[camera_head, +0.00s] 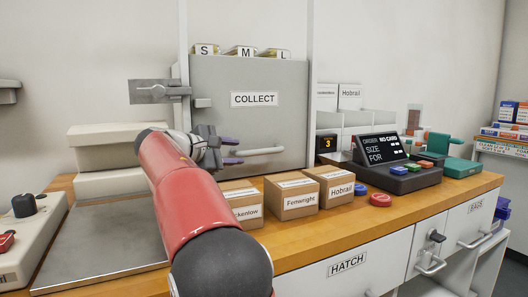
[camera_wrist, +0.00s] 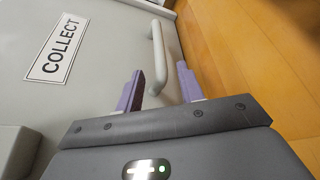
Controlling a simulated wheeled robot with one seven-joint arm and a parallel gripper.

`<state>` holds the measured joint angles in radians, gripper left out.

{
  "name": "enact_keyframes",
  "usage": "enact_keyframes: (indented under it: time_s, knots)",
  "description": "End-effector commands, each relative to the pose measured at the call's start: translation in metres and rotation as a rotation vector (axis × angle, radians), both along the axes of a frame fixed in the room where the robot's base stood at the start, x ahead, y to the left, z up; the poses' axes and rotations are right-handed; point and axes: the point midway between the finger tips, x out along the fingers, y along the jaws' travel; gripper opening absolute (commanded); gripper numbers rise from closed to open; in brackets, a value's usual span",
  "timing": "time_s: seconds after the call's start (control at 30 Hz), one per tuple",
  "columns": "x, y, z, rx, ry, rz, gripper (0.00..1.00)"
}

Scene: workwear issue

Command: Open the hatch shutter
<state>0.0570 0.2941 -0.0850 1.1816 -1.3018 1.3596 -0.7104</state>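The hatch shutter (camera_head: 225,82) is a grey panel labelled COLLECT, standing down against the counter behind the boxes. Its light bar handle (camera_head: 262,151) runs across its lower part. In the wrist view the shutter (camera_wrist: 105,22) fills the upper left and the handle (camera_wrist: 158,55) reaches in between my fingers. My gripper (camera_head: 233,151) is at the left end of the handle. In the wrist view the purple fingers of my gripper (camera_wrist: 160,88) are apart, one on each side of the handle, with gaps showing.
Cardboard boxes (camera_head: 292,196) stand on the wooden counter (camera_head: 420,208) in front of the shutter. A latch plate (camera_head: 150,91) sticks out at the shutter's left. Size markers (camera_head: 242,51) sit along its top. A display console (camera_head: 385,160) and red button (camera_head: 380,200) are to the right.

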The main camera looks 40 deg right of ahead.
Motion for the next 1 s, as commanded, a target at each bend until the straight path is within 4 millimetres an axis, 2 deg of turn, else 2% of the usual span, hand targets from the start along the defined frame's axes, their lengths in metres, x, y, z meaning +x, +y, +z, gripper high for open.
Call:
enact_keyframes:
  time_s: [0.5,0.87,1.0]
  knots:
    - [0.007,-0.067,-0.015,0.0,0.0,-0.002,0.38]
    - [0.008,-0.074,-0.017,0.0,0.0,0.0,0.38]
    - [0.008,-0.074,-0.017,0.0,0.0,0.0,0.22]
